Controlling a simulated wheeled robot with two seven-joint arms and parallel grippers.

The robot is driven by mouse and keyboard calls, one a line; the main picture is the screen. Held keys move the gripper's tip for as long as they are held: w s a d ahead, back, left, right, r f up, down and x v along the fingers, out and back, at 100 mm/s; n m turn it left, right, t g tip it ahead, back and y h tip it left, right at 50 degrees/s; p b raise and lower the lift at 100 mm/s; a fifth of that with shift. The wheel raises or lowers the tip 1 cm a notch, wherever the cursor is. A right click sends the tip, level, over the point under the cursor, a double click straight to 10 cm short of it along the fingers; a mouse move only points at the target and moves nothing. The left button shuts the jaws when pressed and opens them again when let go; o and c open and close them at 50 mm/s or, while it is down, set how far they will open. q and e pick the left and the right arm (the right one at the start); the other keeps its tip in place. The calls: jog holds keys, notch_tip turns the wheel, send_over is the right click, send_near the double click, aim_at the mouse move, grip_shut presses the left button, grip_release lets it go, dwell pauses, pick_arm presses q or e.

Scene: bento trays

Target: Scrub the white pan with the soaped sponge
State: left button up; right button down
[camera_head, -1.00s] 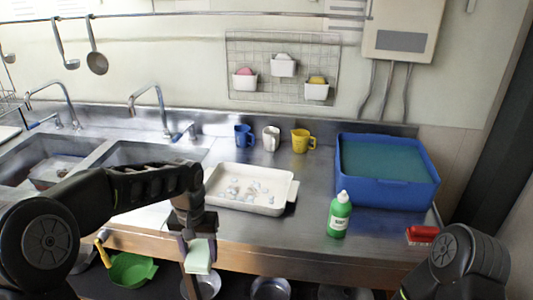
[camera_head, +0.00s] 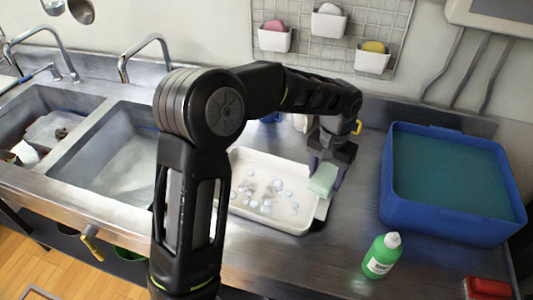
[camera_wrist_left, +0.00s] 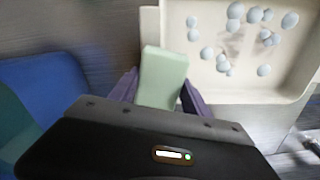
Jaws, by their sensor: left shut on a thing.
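The white pan (camera_head: 292,222) sits on the steel counter, with several pale blue-white suds blobs and brownish smudges on its floor. It also shows at the upper right of the left wrist view (camera_wrist_left: 151,40). My left gripper (camera_head: 325,172) is shut on a light green sponge (camera_head: 323,180) and holds it over the right end of the pan in the head view. In the left wrist view the sponge (camera_wrist_left: 162,75) sticks out between the fingers, beside the pan's edge. I cannot tell whether it touches the pan. My right gripper is out of view.
A green soap bottle (camera_head: 381,255) stands at the front right. A blue tub (camera_head: 452,232) of teal liquid stands on the right, and a red-topped brush (camera_head: 487,287) lies at the lower right corner. Sinks (camera_head: 120,150) are on the left. Mugs behind my arm are mostly hidden.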

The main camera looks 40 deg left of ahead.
pick_arm(q)
jog(key=shift+s, duration=0.1)
jog(key=s+a+r+n+p, duration=0.2)
jog(key=s+a+n, duration=0.1)
jog(key=a, duration=0.6)
jog(key=n+p, duration=0.1)
jog(key=n, duration=0.3)
send_over(254, 192)
jog(key=shift+s+a+r, duration=0.1)
jog(key=shift+a+r, duration=0.05)
jog(key=shift+r, duration=0.15)
jog(key=shift+f, duration=0.1)
jog(key=shift+f+b, duration=2.15)
jog(key=shift+f, duration=0.8)
jog(key=shift+f+b, duration=0.85)
jog(key=shift+f, duration=0.2)
